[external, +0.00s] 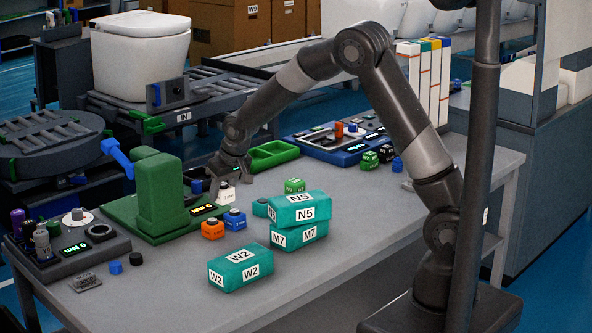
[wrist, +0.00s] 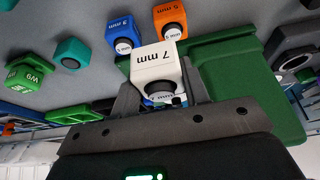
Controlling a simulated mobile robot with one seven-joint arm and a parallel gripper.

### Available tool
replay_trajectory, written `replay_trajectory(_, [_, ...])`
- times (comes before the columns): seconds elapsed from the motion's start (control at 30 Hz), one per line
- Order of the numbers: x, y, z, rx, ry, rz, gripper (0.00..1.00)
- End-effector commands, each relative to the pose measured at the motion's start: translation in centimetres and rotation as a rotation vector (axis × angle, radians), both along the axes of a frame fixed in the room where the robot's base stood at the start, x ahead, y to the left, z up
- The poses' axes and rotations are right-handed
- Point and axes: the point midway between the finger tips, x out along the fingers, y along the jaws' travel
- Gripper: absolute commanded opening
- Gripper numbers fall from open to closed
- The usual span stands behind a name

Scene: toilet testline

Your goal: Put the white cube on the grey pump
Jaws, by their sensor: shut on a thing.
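The white cube (external: 226,191) is marked "7 mm" in the wrist view (wrist: 158,62). My gripper (external: 228,181) is shut on it, with the fingers on both sides, as the wrist view (wrist: 160,90) shows. The cube is just right of the green unit; I cannot tell whether it touches the table. A dark grey unit (external: 75,262) with a lit display, knobs and a round black ring stands at the table's left end. It looks like the grey pump, though a small grey cylinder (external: 42,241) also stands on it.
The green unit (external: 160,205) with a tall block stands between cube and grey unit. Orange (external: 212,229) and blue (external: 235,219) cubes sit in front. Teal boxes (external: 240,269) lie nearer the front edge. A blue unit (external: 335,143) and green tray (external: 270,155) are behind.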

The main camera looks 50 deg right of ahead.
Motion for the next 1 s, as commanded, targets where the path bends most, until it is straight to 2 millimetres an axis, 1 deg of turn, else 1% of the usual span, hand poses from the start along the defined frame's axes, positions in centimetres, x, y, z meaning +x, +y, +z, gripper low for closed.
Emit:
replay_trajectory(0.1, [-0.2,-0.9,0.6,0.001,0.000,-0.001,0.16])
replay_trajectory(0.37, [-0.3,-1.5,0.8,0.000,0.001,-0.002,0.16])
replay_trajectory(0.47, [0.0,-2.9,0.9,-0.001,0.001,-0.025,0.16])
replay_trajectory(0.57, [0.4,-6.2,1.2,-0.002,0.000,-0.078,0.16])
replay_trajectory(0.67, [0.8,-11.0,1.6,-0.004,-0.001,-0.155,0.16])
replay_trajectory(0.7, [0.8,-13.2,1.8,-0.003,-0.001,-0.190,0.16])
replay_trajectory(0.77, [0.7,-16.5,2.1,-0.004,-0.001,-0.243,0.16])
replay_trajectory(0.8, [0.5,-18.8,2.3,-0.004,0.000,-0.279,0.16])
replay_trajectory(0.87, [0.1,-22.0,2.6,-0.005,0.000,-0.330,0.16])
replay_trajectory(0.9, [-0.3,-24.2,2.8,-0.006,0.000,-0.365,0.16])
replay_trajectory(0.97, [-1.0,-27.4,3.0,-0.006,0.000,-0.417,0.16])
replay_trajectory(1.0, [-1.6,-29.6,3.2,-0.006,0.001,-0.453,0.16])
